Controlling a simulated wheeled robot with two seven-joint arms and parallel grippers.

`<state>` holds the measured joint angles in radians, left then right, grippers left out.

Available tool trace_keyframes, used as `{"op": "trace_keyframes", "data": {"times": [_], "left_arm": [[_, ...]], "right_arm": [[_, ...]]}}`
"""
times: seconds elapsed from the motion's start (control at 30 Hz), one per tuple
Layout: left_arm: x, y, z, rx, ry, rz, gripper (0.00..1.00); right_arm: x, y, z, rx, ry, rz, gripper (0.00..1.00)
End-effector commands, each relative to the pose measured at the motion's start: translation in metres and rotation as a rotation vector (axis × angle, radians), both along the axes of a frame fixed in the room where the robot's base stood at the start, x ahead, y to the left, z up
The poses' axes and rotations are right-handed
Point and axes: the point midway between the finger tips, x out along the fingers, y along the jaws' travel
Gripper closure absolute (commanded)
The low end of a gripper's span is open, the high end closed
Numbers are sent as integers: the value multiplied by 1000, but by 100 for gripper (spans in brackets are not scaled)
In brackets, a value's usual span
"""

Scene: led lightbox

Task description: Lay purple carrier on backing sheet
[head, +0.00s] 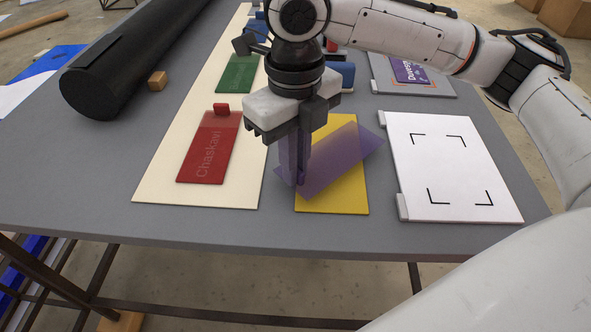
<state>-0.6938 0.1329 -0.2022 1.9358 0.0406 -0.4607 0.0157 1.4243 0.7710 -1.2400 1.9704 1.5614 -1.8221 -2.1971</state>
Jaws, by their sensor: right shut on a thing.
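The purple carrier (340,160) is a see-through panel. My right gripper (297,172) is shut on it near its left end. The panel lies over a yellow sheet (345,200), turned at an angle to it, with its upper right corner past the sheet's right edge. I cannot tell whether the panel touches the sheet. Which sheet is the backing sheet is not marked; a white board (460,205) with black corner marks lies bare to the right. My left gripper is not in view.
A cream sheet (155,190) on the left bears a red carrier (212,145) and a green one (237,75). A black roll (120,65) and small wooden block (157,80) lie farther left. A board with a purple panel (408,72) lies at the back right.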

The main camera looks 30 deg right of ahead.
Motion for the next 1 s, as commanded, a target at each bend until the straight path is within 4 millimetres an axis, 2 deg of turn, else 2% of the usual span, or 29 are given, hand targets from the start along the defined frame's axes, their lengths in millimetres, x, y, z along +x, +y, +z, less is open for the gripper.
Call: {"op": "trace_keyframes", "data": {"times": [0.03,0.1,0.47,0.5,0.6,0.9,1.0], "left_arm": [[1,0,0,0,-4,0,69],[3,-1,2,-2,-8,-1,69],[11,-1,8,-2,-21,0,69],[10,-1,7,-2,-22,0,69],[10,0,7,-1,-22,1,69],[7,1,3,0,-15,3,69],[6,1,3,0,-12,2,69]], "right_arm": [[-1,0,-10,-1,3,0,100],[0,-1,-17,-1,1,0,100],[0,0,-20,1,2,0,100],[0,0,-20,1,0,0,87],[0,0,-20,1,0,0,73],[0,0,-19,0,-1,0,73],[1,0,-10,1,-3,-1,73]]}}
